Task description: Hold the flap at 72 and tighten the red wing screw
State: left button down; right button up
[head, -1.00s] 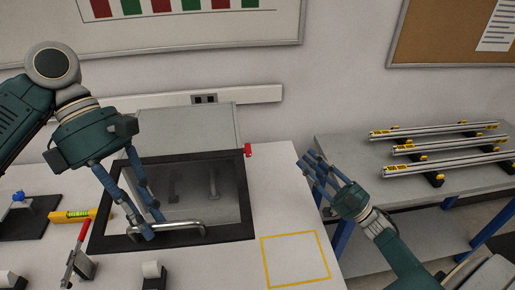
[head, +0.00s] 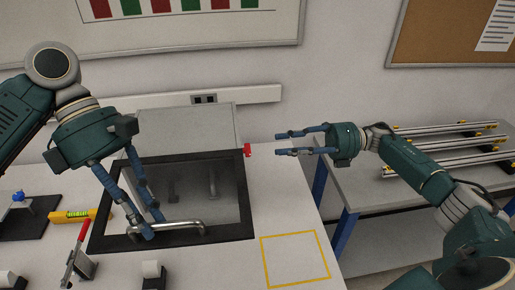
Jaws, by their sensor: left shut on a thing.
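The flap is a dark-framed see-through panel (head: 222,240) in front of a grey box (head: 180,125) on the white worktop, with a metal bar handle (head: 185,226) along its lower edge. My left gripper (head: 150,226) is shut on the handle near its left end. The red wing screw (head: 247,150) sits at the right side of the box. My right gripper (head: 277,143) is open and empty. Its fingers point left toward the screw, a short way right of it and apart from it. I cannot read any angle mark.
A yellow level (head: 73,215), a red-handled clamp (head: 78,255) and a black plate with a blue knob (head: 28,215) lie left of the flap. A yellow square outline (head: 295,259) marks bare worktop. A grey side table (head: 345,190) holds metal rails (head: 450,142).

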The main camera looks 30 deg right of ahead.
aim_at(245, 150)
jog(key=x, duration=0.8)
jog(key=shift+c, duration=0.5)
grip_shut()
